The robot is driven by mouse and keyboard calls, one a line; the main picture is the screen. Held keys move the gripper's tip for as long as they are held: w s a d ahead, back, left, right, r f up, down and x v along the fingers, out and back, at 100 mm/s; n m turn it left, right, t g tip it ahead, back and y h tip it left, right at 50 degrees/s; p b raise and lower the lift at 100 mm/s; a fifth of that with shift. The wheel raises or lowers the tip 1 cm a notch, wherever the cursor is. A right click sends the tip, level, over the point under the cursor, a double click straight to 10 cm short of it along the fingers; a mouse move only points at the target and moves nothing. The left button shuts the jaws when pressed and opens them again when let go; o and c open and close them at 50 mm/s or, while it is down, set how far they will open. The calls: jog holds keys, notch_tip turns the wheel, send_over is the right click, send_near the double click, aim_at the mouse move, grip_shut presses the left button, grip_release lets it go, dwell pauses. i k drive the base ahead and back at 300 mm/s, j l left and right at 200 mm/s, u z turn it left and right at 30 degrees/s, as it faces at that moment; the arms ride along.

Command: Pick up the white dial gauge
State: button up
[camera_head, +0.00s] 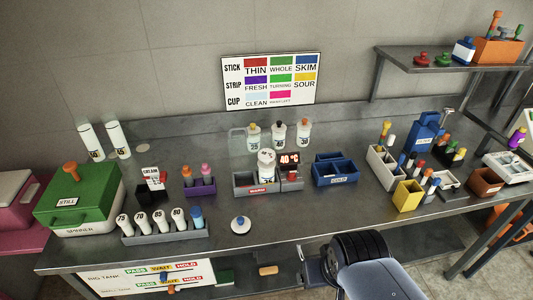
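A white round face with small dark marks (266,157) stands upright at the grey bath in the middle of the counter and looks like the dial gauge. A smaller white round piece with a dark knob (240,224) sits alone near the front edge; its face is too small to read, so I cannot tell for sure which is the gauge. The grey and black part of my arm shows at the bottom, right of centre, in front of the counter. My gripper's fingers are not visible.
A blue bin (335,173) stands right of the bath, and a yellow bin (408,196) farther right. The counter (300,213) is clear at front centre.

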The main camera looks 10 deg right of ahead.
aim_at(266, 155)
jog(key=i+l+u, duration=0.1)
jog(key=l+u, duration=0.55)
jog(key=l, duration=0.2)
jog(key=i, duration=0.05)
